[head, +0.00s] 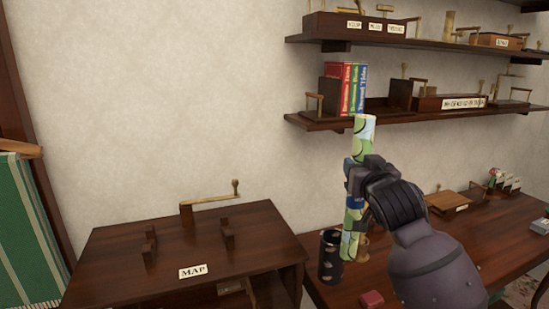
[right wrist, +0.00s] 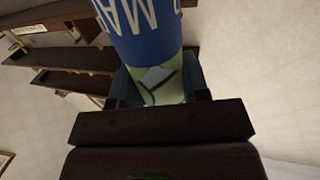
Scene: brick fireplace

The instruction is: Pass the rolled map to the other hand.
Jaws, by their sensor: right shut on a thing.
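The rolled map (head: 364,130) is a long green and white tube with a blue band, held nearly upright in the head view. My right gripper (head: 357,175) is shut around its middle, above the desk. In the right wrist view the map's blue band (right wrist: 145,32) with white letters fills the top, and the right gripper (right wrist: 160,88) closes on the green part below it. The map's lower end is in front of or beside a dark cup; I cannot tell if they touch. My left gripper is not in view.
A dark wooden stand (head: 110,248) with a "MAP" label (head: 193,271) and upright pegs is at lower left. The dark cup (head: 331,255) stands on the desk (head: 480,255). Shelves (head: 420,115) with books (head: 346,88) are behind. Free air lies left of the map.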

